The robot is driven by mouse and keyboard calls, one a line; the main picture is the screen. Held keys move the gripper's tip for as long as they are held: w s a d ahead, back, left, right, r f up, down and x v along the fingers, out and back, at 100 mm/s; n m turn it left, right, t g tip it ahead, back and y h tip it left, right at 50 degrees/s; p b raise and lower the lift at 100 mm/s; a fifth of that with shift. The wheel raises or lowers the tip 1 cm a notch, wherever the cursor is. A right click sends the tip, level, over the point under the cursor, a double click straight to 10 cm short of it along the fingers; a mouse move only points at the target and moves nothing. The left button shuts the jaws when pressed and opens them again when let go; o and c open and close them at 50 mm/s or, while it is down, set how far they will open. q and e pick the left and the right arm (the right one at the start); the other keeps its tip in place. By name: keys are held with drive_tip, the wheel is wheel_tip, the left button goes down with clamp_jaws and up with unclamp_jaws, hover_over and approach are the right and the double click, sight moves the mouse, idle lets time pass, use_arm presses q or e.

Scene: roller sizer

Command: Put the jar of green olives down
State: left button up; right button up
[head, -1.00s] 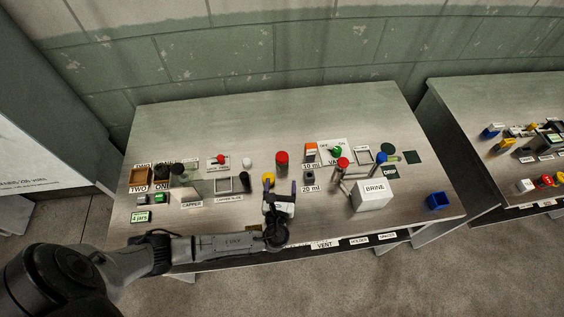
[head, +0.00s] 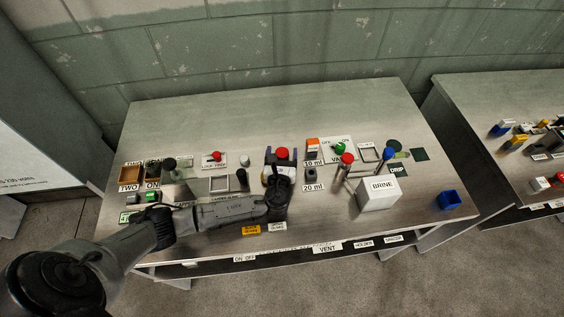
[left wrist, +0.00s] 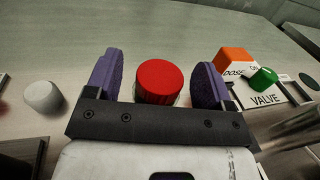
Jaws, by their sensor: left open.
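A red-topped, round jar-like thing (head: 282,153) stands upright at the middle of the table. Its red top (left wrist: 160,81) fills the space between my fingers in the left wrist view; its body is mostly hidden, so I cannot tell its contents. My left gripper (head: 281,156) is open, with one purple finger on each side of it. In the left wrist view the gripper (left wrist: 157,80) shows a small gap on each side of the red top. No jar can be clearly made out as the green olives. My right gripper is not in view.
A white BRINE box (head: 379,193), a red-topped post (head: 347,160) and a blue bin (head: 449,200) stand to the right. An orange DOSE block (left wrist: 236,62) and green VALVE knob (left wrist: 263,78) are close by. The back of the table is clear.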

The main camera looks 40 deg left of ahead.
use_arm(q)
drive_tip(key=shift+w+a, duration=0.2)
drive_tip(key=shift+w, duration=0.15)
drive_tip(key=shift+c, duration=0.2)
drive_tip(key=c, duration=1.1)
drive_tip(key=shift+r, duration=0.1)
